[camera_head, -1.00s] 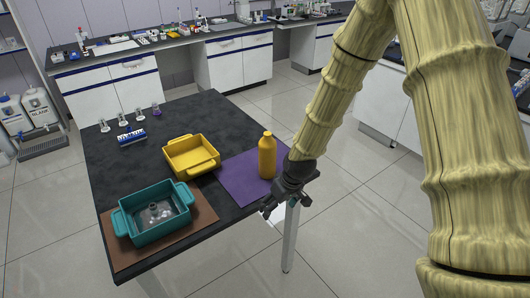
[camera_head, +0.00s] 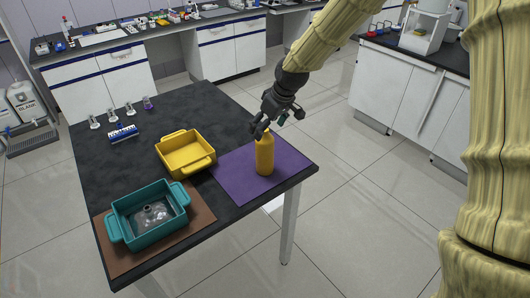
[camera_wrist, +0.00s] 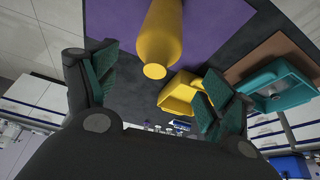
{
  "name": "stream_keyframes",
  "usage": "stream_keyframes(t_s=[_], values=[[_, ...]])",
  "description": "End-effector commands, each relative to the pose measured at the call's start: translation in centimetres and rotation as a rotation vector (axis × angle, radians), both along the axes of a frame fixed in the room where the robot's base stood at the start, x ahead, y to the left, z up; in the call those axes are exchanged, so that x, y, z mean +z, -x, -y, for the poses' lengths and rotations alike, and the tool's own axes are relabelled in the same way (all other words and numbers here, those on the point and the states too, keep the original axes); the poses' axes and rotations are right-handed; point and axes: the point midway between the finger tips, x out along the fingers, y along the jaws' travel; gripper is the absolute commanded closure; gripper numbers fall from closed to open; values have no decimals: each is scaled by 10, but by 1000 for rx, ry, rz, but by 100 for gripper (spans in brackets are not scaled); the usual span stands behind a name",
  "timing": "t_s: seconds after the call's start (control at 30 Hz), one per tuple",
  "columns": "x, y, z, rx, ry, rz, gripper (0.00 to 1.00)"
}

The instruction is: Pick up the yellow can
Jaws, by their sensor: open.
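The yellow can (camera_head: 265,157), bottle-shaped with a narrower top, stands upright on a purple mat (camera_head: 241,182) near the right edge of the black table. My gripper (camera_head: 277,122) is open and empty, at the height of the can's top and just above or beside it. In the wrist view the can (camera_wrist: 160,40) shows between the spread fingers, towards the top of the picture, with its cap facing the camera. My open gripper's green-padded fingers (camera_wrist: 155,90) are on either side. I cannot tell the exact gap between fingers and can.
A yellow tray (camera_head: 186,165) stands left of the mat. A teal bin (camera_head: 119,229) with a clear object inside sits on a brown mat (camera_head: 203,215). Small glassware and a blue-white rack (camera_head: 123,134) are at the back left. The table's middle back is clear.

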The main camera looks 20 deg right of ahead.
Motion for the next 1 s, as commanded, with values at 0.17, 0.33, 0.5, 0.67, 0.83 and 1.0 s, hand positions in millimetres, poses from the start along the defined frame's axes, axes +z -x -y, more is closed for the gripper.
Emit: stream_keyframes(t_s=[0.17, 0.33, 0.5, 0.67, 0.83, 1.0], values=[[-13, -5, -3, 0, 0, -1, 17], [-18, -7, -4, 0, 0, 0, 17], [-25, -11, -4, 0, 0, -2, 17], [-38, -18, -5, -1, 0, -2, 17], [-53, -25, -7, 0, 0, -2, 17], [-63, -28, -9, 0, 0, -1, 17]])
